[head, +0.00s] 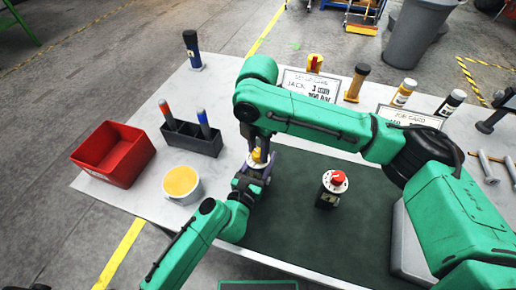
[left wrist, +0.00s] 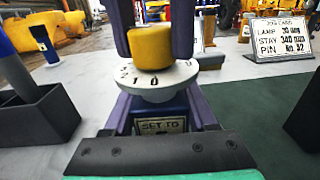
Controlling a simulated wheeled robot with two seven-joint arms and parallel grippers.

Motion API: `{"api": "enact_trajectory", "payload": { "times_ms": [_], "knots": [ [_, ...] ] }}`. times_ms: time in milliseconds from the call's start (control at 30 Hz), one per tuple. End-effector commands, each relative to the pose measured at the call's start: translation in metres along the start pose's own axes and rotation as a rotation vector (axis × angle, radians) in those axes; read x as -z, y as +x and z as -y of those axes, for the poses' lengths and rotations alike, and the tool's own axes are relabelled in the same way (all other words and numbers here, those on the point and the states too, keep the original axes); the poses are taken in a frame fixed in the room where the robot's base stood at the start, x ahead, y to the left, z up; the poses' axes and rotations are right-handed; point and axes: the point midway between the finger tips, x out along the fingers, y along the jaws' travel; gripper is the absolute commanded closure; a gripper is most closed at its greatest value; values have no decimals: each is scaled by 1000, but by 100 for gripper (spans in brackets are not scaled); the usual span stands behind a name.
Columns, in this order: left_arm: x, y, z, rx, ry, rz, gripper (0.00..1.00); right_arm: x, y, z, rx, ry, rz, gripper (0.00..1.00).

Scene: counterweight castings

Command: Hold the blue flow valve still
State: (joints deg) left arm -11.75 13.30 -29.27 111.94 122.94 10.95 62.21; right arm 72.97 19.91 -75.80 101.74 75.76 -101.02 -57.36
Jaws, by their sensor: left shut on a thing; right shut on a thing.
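The blue flow valve (left wrist: 176,106) stands in the middle of the left wrist view, with a "SET TO" label, a white numbered dial (left wrist: 158,84) and a yellow knob (left wrist: 150,47) on top. My left gripper (left wrist: 160,115) has its purple fingers on both sides of the blue body, shut on it. In the head view my left gripper (head: 254,176) hides most of the valve; the yellow knob (head: 257,156) shows. My right gripper (head: 261,146) comes down from above, shut on the yellow knob; its fingers flank the knob in the left wrist view.
A black valve with a white dial and red knob (head: 334,182) stands on the dark mat (head: 290,225). A red bin (head: 112,154), a yellow-topped round tub (head: 182,184) and a dark holder (head: 192,138) with two handles stand left. Cards and several cylinders line the back.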

Motion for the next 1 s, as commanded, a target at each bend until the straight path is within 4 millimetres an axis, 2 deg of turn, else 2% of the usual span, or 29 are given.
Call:
{"api": "enact_trajectory", "payload": {
  "times_ms": [533,1000],
  "knots": [
    [1,0,0,-1,0,-2,100,1,-1,0,-2,478,-2,100],
    [1,0,-1,-2,0,-3,100,1,-1,0,-2,655,-2,100]
  ]
}}
